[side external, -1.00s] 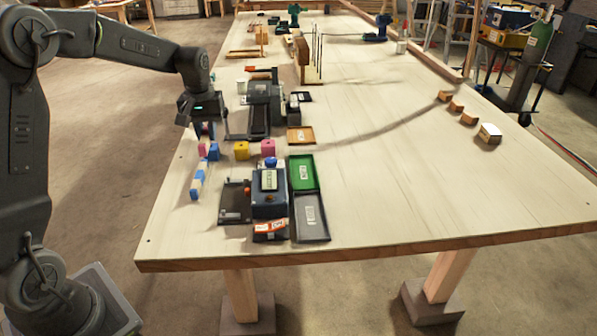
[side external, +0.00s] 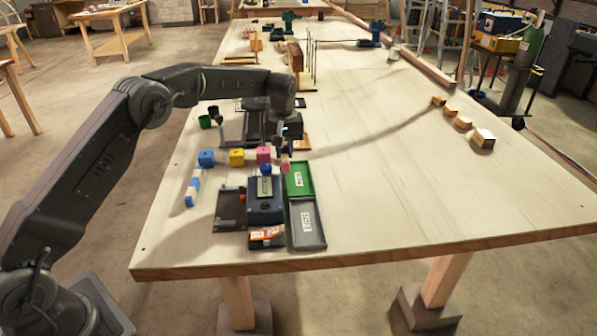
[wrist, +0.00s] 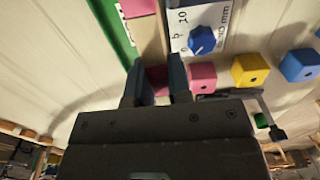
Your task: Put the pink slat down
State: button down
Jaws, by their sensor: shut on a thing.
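My gripper (wrist: 160,84) is shut on the pink slat (wrist: 150,40), which has pink ends and a pale middle. In the wrist view one pink end sits between the fingers, and the slat runs away to the other pink end at the top edge. In the side view my gripper (side external: 284,150) is above the near end of the table, and a small pink part of the slat (side external: 285,168) shows below it. The slat is beside the green tray (side external: 299,180) and the dark blue box (side external: 265,204). Whether it touches anything below is unclear.
Pink (side external: 264,155), yellow (side external: 237,157) and blue (side external: 206,158) blocks stand in a row left of my gripper. A blue-and-pale slat (side external: 193,184) lies farther left. A grey tray (side external: 307,223) lies in front of the green one. The table's right side is mostly clear.

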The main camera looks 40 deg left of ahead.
aim_at(298, 179)
jog(key=d, duration=0.1)
jog(key=w+d+f, duration=0.2)
jog(key=shift+d+f, duration=0.2)
jog(key=shift+f, duration=1.95)
jog(key=shift+f, duration=0.1)
jog(key=c, duration=1.1)
grip_release()
jog(key=shift+o, duration=0.2)
notch_tip(298, 179, up, 12)
jog(key=shift+r, duration=0.2)
